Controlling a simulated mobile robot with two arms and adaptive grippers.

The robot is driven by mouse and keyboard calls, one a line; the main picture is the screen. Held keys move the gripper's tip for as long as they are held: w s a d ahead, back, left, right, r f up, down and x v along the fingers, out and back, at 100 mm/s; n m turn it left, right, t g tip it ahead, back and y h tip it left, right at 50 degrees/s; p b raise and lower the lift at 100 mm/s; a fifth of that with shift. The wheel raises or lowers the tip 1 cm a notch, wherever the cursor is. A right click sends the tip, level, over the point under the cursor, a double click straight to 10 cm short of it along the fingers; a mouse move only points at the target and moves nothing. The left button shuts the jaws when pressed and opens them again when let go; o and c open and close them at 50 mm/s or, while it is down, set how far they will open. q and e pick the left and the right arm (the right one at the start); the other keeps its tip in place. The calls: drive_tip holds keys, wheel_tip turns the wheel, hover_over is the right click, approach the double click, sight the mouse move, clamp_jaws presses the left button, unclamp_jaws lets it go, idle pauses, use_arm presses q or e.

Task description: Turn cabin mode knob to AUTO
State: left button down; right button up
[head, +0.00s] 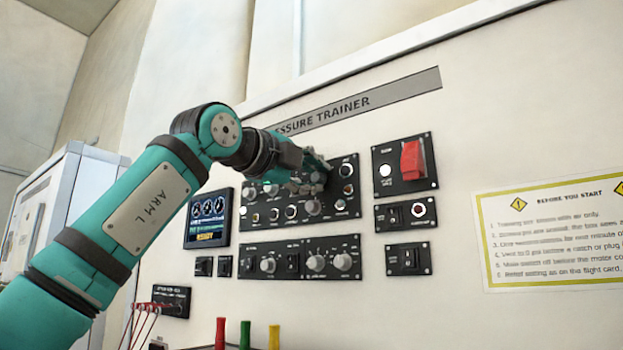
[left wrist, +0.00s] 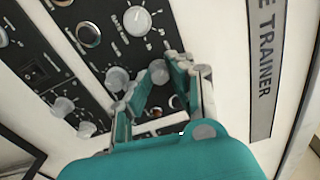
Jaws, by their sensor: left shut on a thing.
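My left gripper (head: 318,177) is at the upper panel (head: 327,207) of the trainer wall and hides part of it in the head view. In the left wrist view, my left gripper (left wrist: 158,80) has its two fingers on either side of a round grey knob (left wrist: 158,71) and is shut on it. The knob's pointer and the labels around it are too small or hidden to read, so I cannot tell its setting or confirm that it is the cabin mode knob. My right gripper is not in view.
Other grey knobs sit close by, such as one (head: 312,207) below the gripper. A lower knob panel (head: 302,278), a dark display (head: 207,217) and a red guarded switch (head: 413,160) surround it. A notice (head: 550,235) is at the right. Coloured posts (head: 245,335) stand below.

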use_arm(q)
drive_tip(key=shift+r, duration=0.1)
idle(0.3)
drive_tip(key=c, duration=1.2)
unclamp_jaws()
drive_tip(key=v, duration=1.2)
